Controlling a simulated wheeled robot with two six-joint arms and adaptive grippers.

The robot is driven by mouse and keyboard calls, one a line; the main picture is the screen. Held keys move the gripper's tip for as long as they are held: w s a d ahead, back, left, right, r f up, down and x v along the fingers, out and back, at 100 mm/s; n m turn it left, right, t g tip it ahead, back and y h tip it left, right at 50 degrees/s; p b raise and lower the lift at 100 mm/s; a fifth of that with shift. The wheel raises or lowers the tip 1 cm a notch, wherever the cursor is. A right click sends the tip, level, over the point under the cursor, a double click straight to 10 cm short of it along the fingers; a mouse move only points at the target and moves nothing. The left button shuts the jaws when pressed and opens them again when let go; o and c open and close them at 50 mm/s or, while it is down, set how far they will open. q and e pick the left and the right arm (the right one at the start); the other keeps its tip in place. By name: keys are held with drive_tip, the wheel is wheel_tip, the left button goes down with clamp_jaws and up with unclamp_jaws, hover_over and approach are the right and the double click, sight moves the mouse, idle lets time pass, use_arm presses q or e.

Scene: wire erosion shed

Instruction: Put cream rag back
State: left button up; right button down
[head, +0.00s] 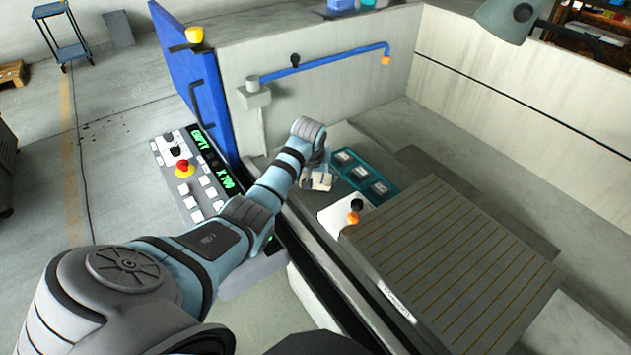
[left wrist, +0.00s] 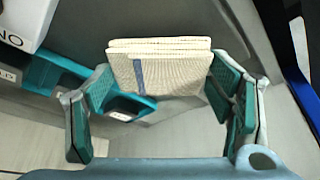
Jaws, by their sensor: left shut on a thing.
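The cream rag (left wrist: 160,72) is a folded, ribbed cloth with a blue stripe near its left side. In the left wrist view it sits between the two green-padded fingers of my left gripper (left wrist: 163,85), which is shut on it. In the head view the left gripper (head: 317,172) is inside the machine's tank, with a small part of the rag (head: 319,184) showing below it. A teal tray (head: 390,186) with several dark compartments lies just right of the gripper; it also shows behind the rag in the left wrist view (left wrist: 45,78). My right gripper is out of view.
A white box (head: 334,216) with an orange and black knobbed item (head: 354,211) is near the gripper. A slatted grey table (head: 450,265) fills the tank's right. A blue pipe (head: 325,63) runs along the back wall.

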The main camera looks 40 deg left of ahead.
use_arm(q)
drive_tip(key=shift+f, duration=0.75)
drive_tip(key=o, duration=1.1)
drive_tip(key=p+v, duration=0.3)
drive_tip(key=v, duration=0.9)
drive_tip(key=shift+s, duration=0.1)
